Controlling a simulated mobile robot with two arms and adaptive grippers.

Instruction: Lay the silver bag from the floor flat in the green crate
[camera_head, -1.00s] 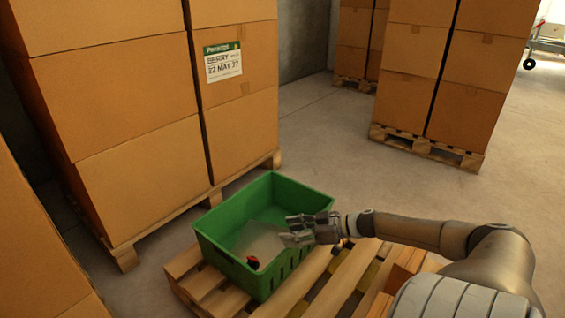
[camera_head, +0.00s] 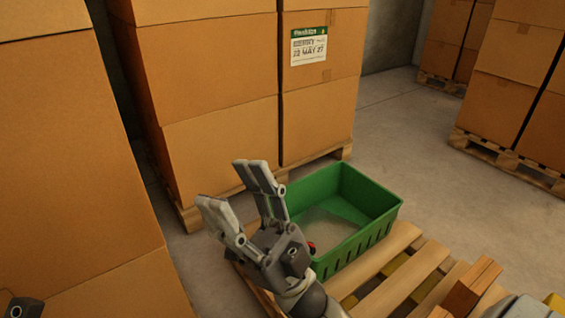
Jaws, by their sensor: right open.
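The green crate (camera_head: 375,192) stands on a wooden pallet, right of the picture's middle. A pale silver-grey flat patch (camera_head: 328,229) covers part of its floor. It may be the silver bag, but I cannot tell it surely from the crate's bottom. A small red and black item (camera_head: 311,247) lies at the crate's near left inside. My right gripper (camera_head: 226,186) is open and empty, its fingers pointing up and left, in front of and left of the crate. It hides the crate's near left corner. No silver bag shows on the visible floor.
The wooden pallet (camera_head: 395,252) reaches toward the lower right, with loose wood blocks (camera_head: 472,287) on it. Tall carton stacks (camera_head: 220,140) stand close behind and left. Another loaded pallet (camera_head: 508,160) is at right. Grey floor (camera_head: 420,140) is clear between them.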

